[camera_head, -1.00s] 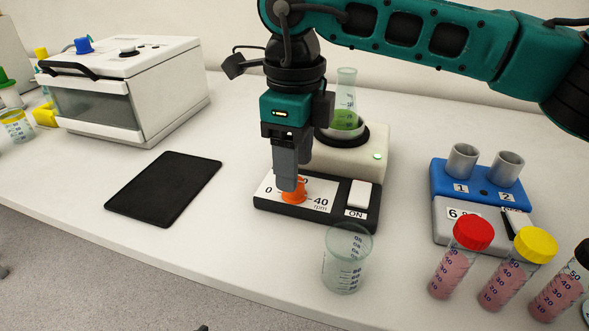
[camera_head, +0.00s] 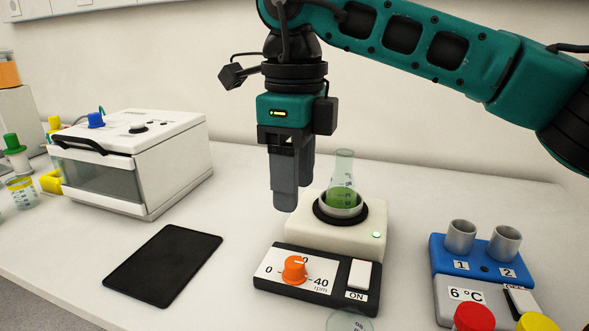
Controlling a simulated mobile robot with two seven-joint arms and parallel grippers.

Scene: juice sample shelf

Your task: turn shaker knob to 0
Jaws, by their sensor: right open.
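The shaker's control panel (camera_head: 329,301) faces me with an orange knob (camera_head: 294,270) on its left part. A 0 is printed left of the knob and 40 rpm right of it; another mark above is partly covered by the knob. I cannot tell for sure which mark the knob points to. The shaker (camera_head: 300,226) carries a flask with green liquid (camera_head: 342,184) in its round holder. My right gripper (camera_head: 291,200) points down, open and empty, above and apart from the knob. My left gripper is not in view.
A white ON switch (camera_head: 360,275) sits right of the knob. A clear beaker (camera_head: 349,321) stands in front of the panel. A black pad (camera_head: 163,264) and a white lidded box (camera_head: 135,160) are left.

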